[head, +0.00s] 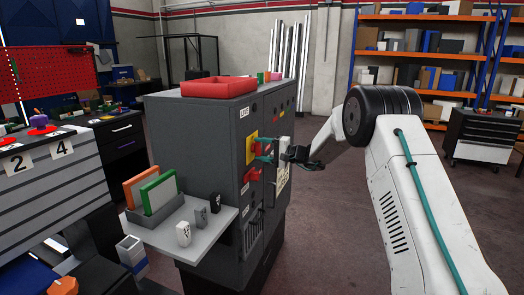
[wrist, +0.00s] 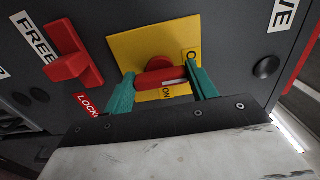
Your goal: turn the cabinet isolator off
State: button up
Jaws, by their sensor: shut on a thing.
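The cabinet isolator is a red handle (wrist: 160,76) on a yellow plate (wrist: 124,48) on the cabinet's dark front. The plate also shows in the head view (head: 251,147). In the wrist view, an ON label lies just below the handle, and a partly hidden label beginning with O is at its upper right. My gripper (wrist: 160,73) has its teal fingers shut on the handle, one at each end. A pale mark shows on the handle's lower right. In the head view, my gripper (head: 264,150) is at the plate and hides the handle.
A second red handle (wrist: 72,55) projects between the FREE and LOCK labels, left of the plate. The grey cabinet (head: 190,125) carries a red tray (head: 218,87) on top. A side shelf (head: 205,237) holds small blocks and framed panels. Open floor lies right of the cabinet.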

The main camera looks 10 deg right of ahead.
jog(key=o, duration=1)
jog(key=v, duration=0.8)
jog(key=s+a+f+g, duration=0.2)
jog(key=s+f+g, duration=0.1)
jog(key=s+f, duration=0.2)
jog(key=s+a+r+n+g+h, duration=0.1)
jog(key=s+a+g+h, duration=0.15)
jog(key=s, duration=0.45)
jog(key=s+a+g+h, duration=0.1)
jog(key=s+a+g, duration=0.1)
jog(key=s+g, duration=0.35)
jog(key=s+d+r+n+h, duration=0.1)
jog(key=s+r+n+h, duration=0.1)
jog(key=s, duration=1.1)
jog(key=s+d+r+n+t+h, duration=0.1)
jog(key=s+r+h, duration=0.3)
jog(key=s, duration=0.9)
jog(key=s+d+r+n+h, duration=0.1)
jog(key=s+r+n+h, duration=0.2)
jog(key=s, duration=1.1)
jog(key=shift+d+t+h, duration=0.25)
jog(key=shift+t+h, duration=0.15)
jog(key=shift+h, duration=0.65)
